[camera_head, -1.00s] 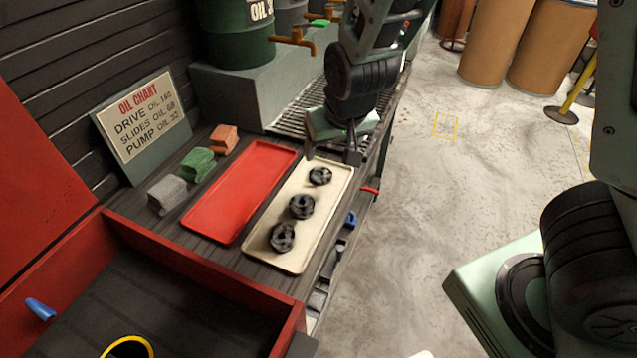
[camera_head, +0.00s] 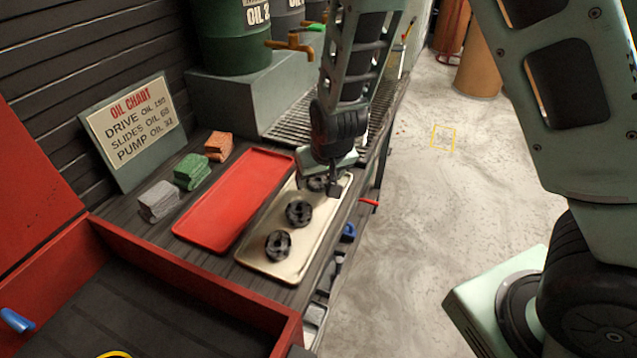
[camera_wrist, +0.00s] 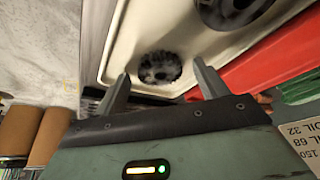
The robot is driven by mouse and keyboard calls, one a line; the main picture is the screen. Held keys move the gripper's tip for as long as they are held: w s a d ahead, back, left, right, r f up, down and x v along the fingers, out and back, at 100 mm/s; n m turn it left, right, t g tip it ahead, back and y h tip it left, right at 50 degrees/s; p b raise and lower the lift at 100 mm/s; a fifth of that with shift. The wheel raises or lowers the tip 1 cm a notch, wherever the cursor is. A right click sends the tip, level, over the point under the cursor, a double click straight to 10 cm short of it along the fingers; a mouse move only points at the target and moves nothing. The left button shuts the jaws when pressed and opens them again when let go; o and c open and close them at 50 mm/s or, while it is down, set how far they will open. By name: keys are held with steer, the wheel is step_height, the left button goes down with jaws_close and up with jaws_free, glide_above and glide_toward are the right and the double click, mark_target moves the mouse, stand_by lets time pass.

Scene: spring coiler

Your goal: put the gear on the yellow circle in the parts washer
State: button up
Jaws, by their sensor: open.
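Three dark gears lie in a row on the cream tray. The nearest gear (camera_head: 278,245) and the middle gear (camera_head: 299,213) are in plain view. The far gear (camera_head: 317,183) is partly hidden by my gripper (camera_head: 326,190). In the wrist view the far gear (camera_wrist: 160,68) lies between and ahead of the two fingertips of my open gripper (camera_wrist: 162,82), with nothing held. A larger gear (camera_wrist: 232,8) shows at the top edge. The red parts washer (camera_head: 190,285) is at the lower left. Only the edge of its yellow circle (camera_head: 115,354) shows at the bottom.
The cream tray (camera_head: 272,262) sits beside an empty red tray (camera_head: 215,232). Grey, green and orange folded cloths (camera_head: 192,172) lie left of it. An oil chart sign (camera_head: 132,125), a green drum (camera_head: 234,40) and a brass tap (camera_head: 290,46) stand behind.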

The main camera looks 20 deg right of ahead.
steer(key=shift+c, duration=0.3)
steer(key=c, duration=1.3)
